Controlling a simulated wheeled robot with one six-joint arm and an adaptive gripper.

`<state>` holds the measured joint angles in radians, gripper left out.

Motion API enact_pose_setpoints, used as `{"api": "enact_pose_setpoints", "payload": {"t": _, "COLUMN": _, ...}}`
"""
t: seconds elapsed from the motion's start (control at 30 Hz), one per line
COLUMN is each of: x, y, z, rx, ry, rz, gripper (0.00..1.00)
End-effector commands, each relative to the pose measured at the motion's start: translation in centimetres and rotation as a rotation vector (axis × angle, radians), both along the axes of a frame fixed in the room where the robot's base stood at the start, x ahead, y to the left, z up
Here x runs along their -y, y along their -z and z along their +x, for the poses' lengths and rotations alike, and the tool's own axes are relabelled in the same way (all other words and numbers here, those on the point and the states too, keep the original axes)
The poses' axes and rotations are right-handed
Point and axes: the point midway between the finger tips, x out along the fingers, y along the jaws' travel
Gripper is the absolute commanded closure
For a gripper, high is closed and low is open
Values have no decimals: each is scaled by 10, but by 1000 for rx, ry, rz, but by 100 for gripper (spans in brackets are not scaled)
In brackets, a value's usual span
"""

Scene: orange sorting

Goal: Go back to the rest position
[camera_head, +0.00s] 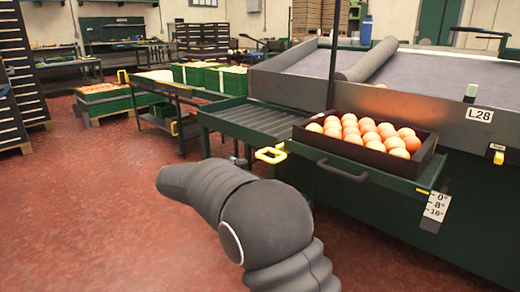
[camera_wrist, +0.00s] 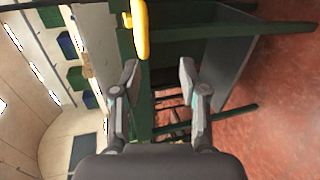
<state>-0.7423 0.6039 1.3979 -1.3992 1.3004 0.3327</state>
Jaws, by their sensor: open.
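My gripper (camera_wrist: 158,85) is open in the wrist view, with its two fingers apart and nothing between them. The wrist view is turned on its side. Beyond the fingers are a dark green stand frame and a yellow handle (camera_wrist: 140,28). In the head view my grey arm reaches up and left over the red floor, and my gripper is hidden there. A dark tray of oranges (camera_head: 431,150) sits on the green bench at the right, apart from my arm.
A roller table (camera_head: 245,120) with a yellow handle (camera_head: 270,155) stands just behind my arm. A sloped sorting bench (camera_head: 460,90) fills the right. Green crates (camera_head: 226,82) stand on a table further back. The red floor (camera_head: 80,210) at the left is clear.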

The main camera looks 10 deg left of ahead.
Motion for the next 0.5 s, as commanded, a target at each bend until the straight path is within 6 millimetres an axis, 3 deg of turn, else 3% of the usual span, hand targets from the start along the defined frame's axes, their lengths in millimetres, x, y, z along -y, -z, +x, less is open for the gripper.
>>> {"api": "enact_pose_setpoints", "payload": {"t": 0.1, "x": 3, "y": 41, "z": -13, "rx": -123, "ry": -4, "rz": 17, "gripper": 57}}
{"api": "enact_pose_setpoints", "payload": {"t": 0.23, "x": 11, "y": 82, "z": -41, "rx": -274, "ry": 0, "rz": 63, "gripper": 57}}
{"api": "enact_pose_setpoints", "payload": {"t": 0.33, "x": 28, "y": 96, "z": -67, "rx": -378, "ry": 21, "rz": 125, "gripper": 57}}
{"api": "enact_pose_setpoints", "payload": {"t": 0.5, "x": 69, "y": 101, "z": -113, "rx": -512, "ry": 78, "rz": 266, "gripper": 57}}
